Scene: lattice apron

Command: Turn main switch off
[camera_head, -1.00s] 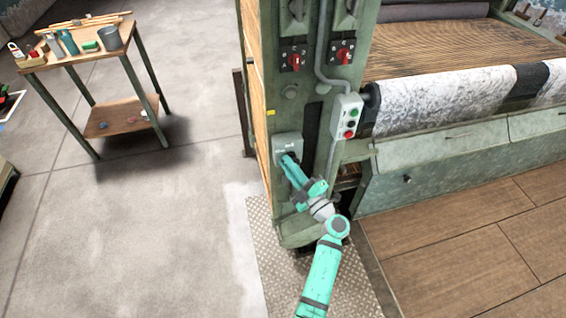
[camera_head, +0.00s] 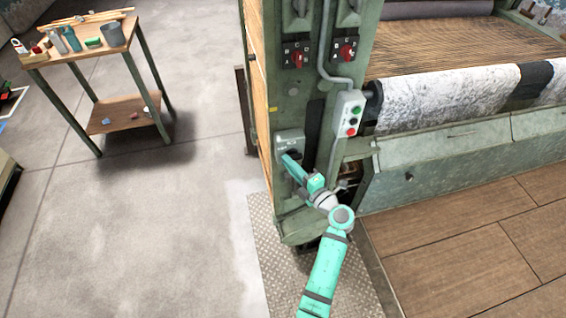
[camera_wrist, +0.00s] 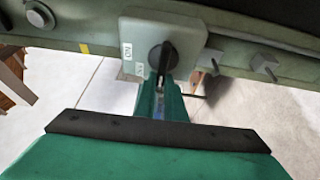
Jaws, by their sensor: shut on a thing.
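The main switch is a pale grey box (camera_head: 290,135) low on the green machine post in the head view. In the wrist view the box (camera_wrist: 185,38) fills the upper middle, with its black rotary knob (camera_wrist: 163,56) on the face. Small white labels sit left of the knob; one reads ON, the other is too small to read. My gripper (camera_wrist: 162,80) is shut on the knob, whose handle points roughly along the fingers. In the head view my gripper (camera_head: 290,157) reaches up to the box, and its fingertips hide the knob.
Two red rotary switches (camera_head: 297,59) (camera_head: 346,52) sit higher on the post. A wooden-topped cart (camera_head: 88,53) stands at the left. The concrete floor between is clear.

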